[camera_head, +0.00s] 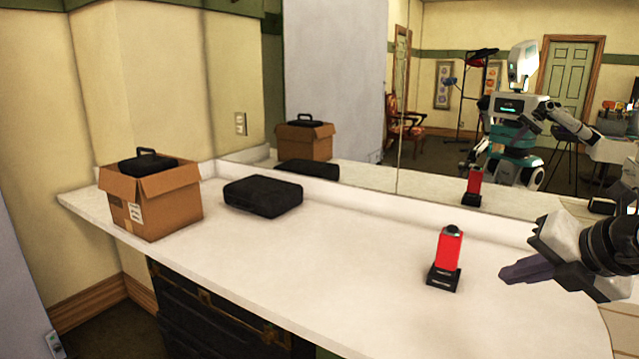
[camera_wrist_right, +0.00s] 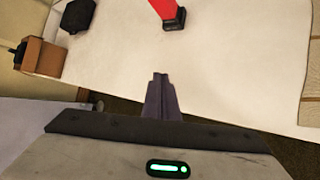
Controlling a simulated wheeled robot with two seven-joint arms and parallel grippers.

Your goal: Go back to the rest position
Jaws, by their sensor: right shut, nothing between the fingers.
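My right gripper (camera_head: 527,269) comes in from the right edge in the head view, above the right part of the white counter (camera_head: 335,255). Its fingers are together and hold nothing. The fingers (camera_wrist_right: 160,98) also show shut and empty in the right wrist view. A red object on a black base (camera_head: 449,252) stands upright on the counter to the left of the gripper, apart from it. It also shows at the top of the right wrist view (camera_wrist_right: 168,10). My left gripper is not in view, except that a mirror reflects my body.
Another black case (camera_head: 263,196) lies flat near the mirror (camera_head: 440,120). The mirror runs along the back. The counter's middle is clear.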

